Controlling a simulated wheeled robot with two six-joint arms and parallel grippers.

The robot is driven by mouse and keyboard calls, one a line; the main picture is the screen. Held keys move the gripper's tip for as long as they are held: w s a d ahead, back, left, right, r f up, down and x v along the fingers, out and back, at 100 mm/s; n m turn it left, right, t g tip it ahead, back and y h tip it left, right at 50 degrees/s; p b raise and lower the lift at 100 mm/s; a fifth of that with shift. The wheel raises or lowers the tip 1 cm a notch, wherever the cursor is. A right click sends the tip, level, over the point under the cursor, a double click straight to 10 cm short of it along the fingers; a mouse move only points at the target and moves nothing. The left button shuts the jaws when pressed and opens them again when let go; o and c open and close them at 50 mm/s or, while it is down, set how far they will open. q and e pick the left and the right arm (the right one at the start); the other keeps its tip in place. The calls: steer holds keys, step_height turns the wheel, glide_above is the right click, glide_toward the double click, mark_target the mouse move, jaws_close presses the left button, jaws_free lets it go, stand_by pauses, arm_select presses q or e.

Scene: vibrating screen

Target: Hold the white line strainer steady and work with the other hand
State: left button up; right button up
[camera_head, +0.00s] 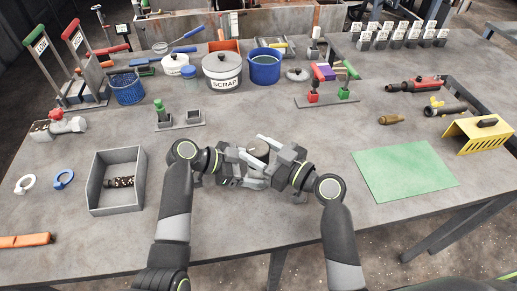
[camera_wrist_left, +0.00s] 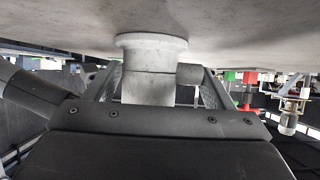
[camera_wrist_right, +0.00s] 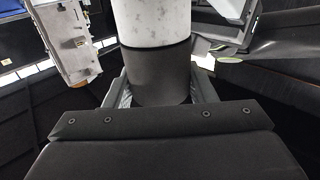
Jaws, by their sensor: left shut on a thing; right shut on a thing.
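The white line strainer shows in the left wrist view as a pale grey-white flanged body (camera_wrist_left: 151,55) with a side stub. My left gripper (camera_wrist_left: 157,88) is shut on it. In the right wrist view a speckled white cylinder with a dark grey lower part (camera_wrist_right: 158,75) stands between the fingers of my right gripper (camera_wrist_right: 160,92), which is shut on it. I cannot tell whether this is part of the strainer. In the head view my left gripper (camera_head: 240,172) and right gripper (camera_head: 272,157) meet closely around a round-topped piece (camera_head: 258,147); they hide most of it.
A grey open box (camera_head: 101,205) with a dark speckled cylinder stands at left. A green mat (camera_head: 405,175) lies at right. The white SCRAP pot (camera_head: 222,71), blue pot (camera_head: 264,67) and a small stand (camera_head: 180,122) are behind. Bare table lies between the right gripper and the mat.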

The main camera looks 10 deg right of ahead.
arm_select(q)
steer(key=shift+s+r, duration=0.1)
arm_select(e)
steer(key=shift+f, duration=0.25)
steer(key=o, duration=0.7)
arm_select(q)
steer(key=shift+d, duration=0.1)
arm_select(e)
steer(key=o, duration=0.5)
steer(key=shift+w+n+g+y, duration=0.1)
steer(key=shift+n+g+y, duration=0.2)
steer(key=shift+g, duration=0.1)
steer(key=n+g+y, duration=0.2)
steer(key=g, duration=0.1)
steer(key=shift+d+n, duration=0.1)
steer(key=shift+n, duration=0.2)
steer(key=n+g+y, duration=0.2)
steer(key=n+g, duration=0.1)
steer(key=g, duration=0.2)
steer(key=shift+w+r, duration=0.1)
steer(key=n+g, duration=0.3)
steer(key=g, duration=0.1)
steer(key=n+g, duration=0.3)
steer(key=g, duration=0.2)
steer(key=shift+g, duration=0.3)
